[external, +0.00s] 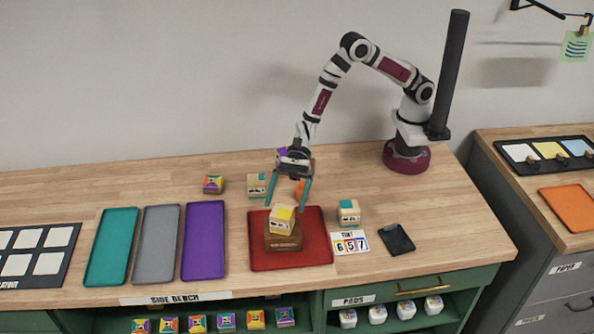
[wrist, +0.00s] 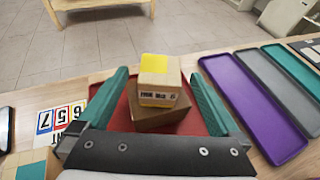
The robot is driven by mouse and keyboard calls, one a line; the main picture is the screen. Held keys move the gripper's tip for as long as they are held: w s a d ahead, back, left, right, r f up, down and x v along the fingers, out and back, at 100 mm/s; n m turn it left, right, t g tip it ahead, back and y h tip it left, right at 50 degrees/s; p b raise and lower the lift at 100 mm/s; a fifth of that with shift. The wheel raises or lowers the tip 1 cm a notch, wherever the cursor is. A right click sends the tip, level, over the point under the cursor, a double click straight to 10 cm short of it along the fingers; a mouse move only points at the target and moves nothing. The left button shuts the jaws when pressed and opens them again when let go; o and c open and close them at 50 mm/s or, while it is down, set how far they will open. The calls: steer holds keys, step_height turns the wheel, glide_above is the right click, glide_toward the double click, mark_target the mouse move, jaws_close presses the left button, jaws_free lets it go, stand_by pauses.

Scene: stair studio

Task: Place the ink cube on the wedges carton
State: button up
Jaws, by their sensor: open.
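A beige cube with a yellow patch on top (external: 282,218) sits on a brown carton (external: 283,242), which stands on the red tray (external: 262,262). The cube (wrist: 158,85) and carton (wrist: 160,118) also show in the wrist view. Print on both is too small to read, so I cannot confirm which is ink or wedges. My gripper (external: 286,206) is open and empty, pointing down just above and behind the cube. In the wrist view, its teal fingers (wrist: 161,76) are spread wide, one on each side of the cube, with visible gaps.
Beige cubes with teal tops stand behind left (external: 257,186) and at right (external: 349,212); a multicoloured cube (external: 213,184) is farther left. A number card (external: 350,244) and dark pad (external: 397,239) lie right. Purple (external: 203,240), grey (external: 155,245) and teal (external: 111,246) trays lie left.

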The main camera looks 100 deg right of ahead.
steer(key=s+d+r+n+g+h, duration=0.1)
steer(key=s+d+r+n+g, duration=0.2)
steer(key=s, duration=0.4)
steer(key=s+d+r+n+g+h, duration=0.1)
steer(key=s+d+r+n, duration=0.3)
steer(key=s+r+n, duration=0.15)
steer(key=s+d+r+n+g+h, duration=0.1)
steer(key=s+d+r+n+g, duration=0.15)
steer(key=s+r, duration=0.4)
steer(key=s+d+f+n+h, duration=0.1)
steer(key=s+d+n+h, duration=0.2)
steer(key=s+d, duration=0.4)
steer(key=s+d+f+n+t+h, duration=0.1)
steer(key=s+d+f+n+h, duration=0.1)
steer(key=s+d, duration=0.5)
steer(key=d+n+h, duration=0.1)
steer(key=d+h, duration=0.1)
steer(key=shift+s+d+f+h, duration=0.15)
steer(key=shift+f+h, duration=0.15)
